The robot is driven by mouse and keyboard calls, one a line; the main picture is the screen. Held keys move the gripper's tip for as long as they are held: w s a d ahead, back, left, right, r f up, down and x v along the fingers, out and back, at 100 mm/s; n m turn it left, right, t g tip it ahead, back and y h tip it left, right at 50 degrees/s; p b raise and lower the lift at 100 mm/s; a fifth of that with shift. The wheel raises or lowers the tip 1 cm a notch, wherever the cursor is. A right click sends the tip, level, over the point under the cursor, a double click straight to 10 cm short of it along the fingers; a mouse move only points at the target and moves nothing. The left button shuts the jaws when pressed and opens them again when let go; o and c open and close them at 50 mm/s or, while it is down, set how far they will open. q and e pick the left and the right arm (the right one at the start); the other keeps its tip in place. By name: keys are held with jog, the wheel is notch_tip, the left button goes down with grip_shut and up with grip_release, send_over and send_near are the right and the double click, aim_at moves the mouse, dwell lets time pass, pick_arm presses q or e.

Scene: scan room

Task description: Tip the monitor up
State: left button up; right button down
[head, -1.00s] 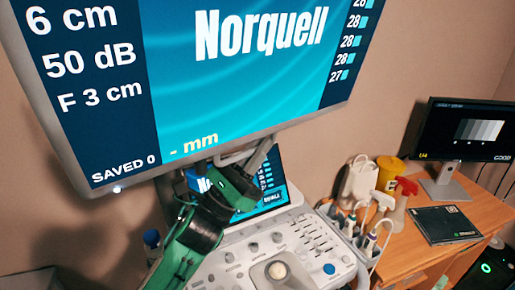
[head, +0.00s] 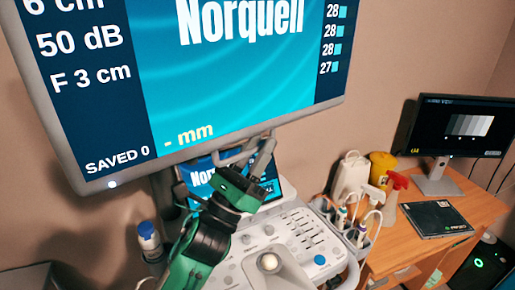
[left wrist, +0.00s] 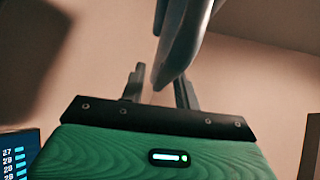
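The big monitor (head: 220,80) fills the upper left of the head view, its screen lit with "Norquell" and readings. A grey handle bar (head: 228,152) hangs under its lower edge. My left gripper (head: 256,160) is just below and at this handle. In the left wrist view the gripper's two fingers (left wrist: 160,88) stand apart, and the grey bar (left wrist: 185,42) comes down from above between them in the picture. I cannot tell whether the fingers touch it. My right gripper is in neither view.
The ultrasound console (head: 285,240) with its trackball and a small touch screen (head: 272,187) is under the monitor, close to my left arm. Bottles and a probe holder (head: 360,238) stand at right, beside a wooden desk (head: 470,205) with a second monitor (head: 460,128).

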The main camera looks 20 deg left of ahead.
pick_arm(q)
jog(key=shift+f, duration=0.2)
jog(key=b+v, duration=0.7)
jog(key=v, duration=0.6)
jog(key=shift+s, duration=0.25)
jog(key=shift+a+f, duration=0.15)
